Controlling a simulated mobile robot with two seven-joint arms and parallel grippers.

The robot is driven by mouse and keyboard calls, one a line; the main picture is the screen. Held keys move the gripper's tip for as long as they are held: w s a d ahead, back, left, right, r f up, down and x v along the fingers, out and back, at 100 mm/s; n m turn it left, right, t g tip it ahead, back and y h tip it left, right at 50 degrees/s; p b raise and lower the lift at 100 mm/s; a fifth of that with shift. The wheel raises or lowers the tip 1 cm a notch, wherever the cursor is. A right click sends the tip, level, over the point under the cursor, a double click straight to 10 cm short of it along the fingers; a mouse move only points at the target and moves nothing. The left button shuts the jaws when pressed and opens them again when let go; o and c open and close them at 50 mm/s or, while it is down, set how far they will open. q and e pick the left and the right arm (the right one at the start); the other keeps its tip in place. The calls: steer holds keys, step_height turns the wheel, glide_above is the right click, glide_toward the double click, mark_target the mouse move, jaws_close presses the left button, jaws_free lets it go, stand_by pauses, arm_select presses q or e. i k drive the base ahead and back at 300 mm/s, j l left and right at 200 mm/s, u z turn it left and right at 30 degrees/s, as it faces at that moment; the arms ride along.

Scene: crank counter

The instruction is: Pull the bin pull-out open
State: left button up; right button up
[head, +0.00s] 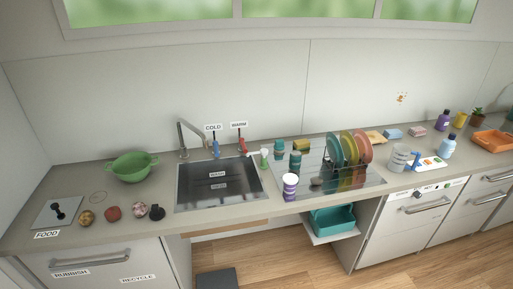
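The bin pull-out (110,270) is the pale front under the counter at the lower left, with the labels RUBBISH and RECYCLE on it. A horizontal bar handle (90,258) runs across its upper part. The front sits just below the counter edge and looks closed; its lower part is cut off by the picture's edge. Neither of my grippers is in view.
A sink (218,184) with a tap, a green colander (133,167) and a plate rack with coloured plates (350,148) stand on the counter. A teal tub (332,219) sits on a low shelf.

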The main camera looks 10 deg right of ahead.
mark_target(123, 250)
steer(key=u, duration=1.1)
